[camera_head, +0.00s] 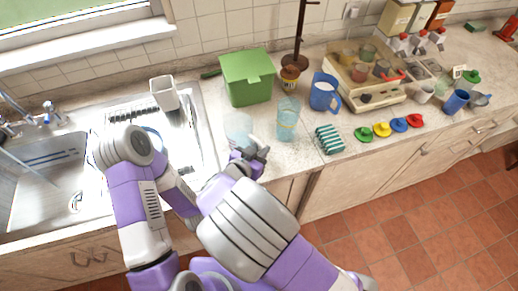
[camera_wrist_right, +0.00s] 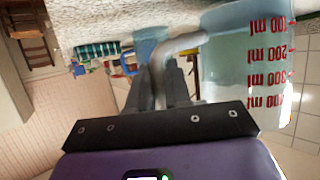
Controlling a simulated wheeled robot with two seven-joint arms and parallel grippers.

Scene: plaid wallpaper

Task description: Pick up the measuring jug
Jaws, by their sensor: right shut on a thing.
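The measuring jug (camera_wrist_right: 245,65) is clear, with red ml markings, and appears upside down in the right wrist view. In the head view the pale, see-through jug (camera_head: 238,128) is on the counter just right of the sink, partly hidden by my right gripper. My right gripper (camera_head: 252,157) is at the jug's near side. In the right wrist view its two fingers (camera_wrist_right: 170,85) are closed around the jug's grey handle (camera_wrist_right: 178,46). I cannot tell whether the jug's base touches the counter. My left arm shows at the left, but its gripper is not visible.
A clear blue tumbler (camera_head: 288,120) stands close right of the jug. Behind are a green bin (camera_head: 248,78) and a blue pitcher (camera_head: 324,95). A striped sponge-like item (camera_head: 329,139) and several coloured lids lie farther right. The sink (camera_head: 45,180) is left.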

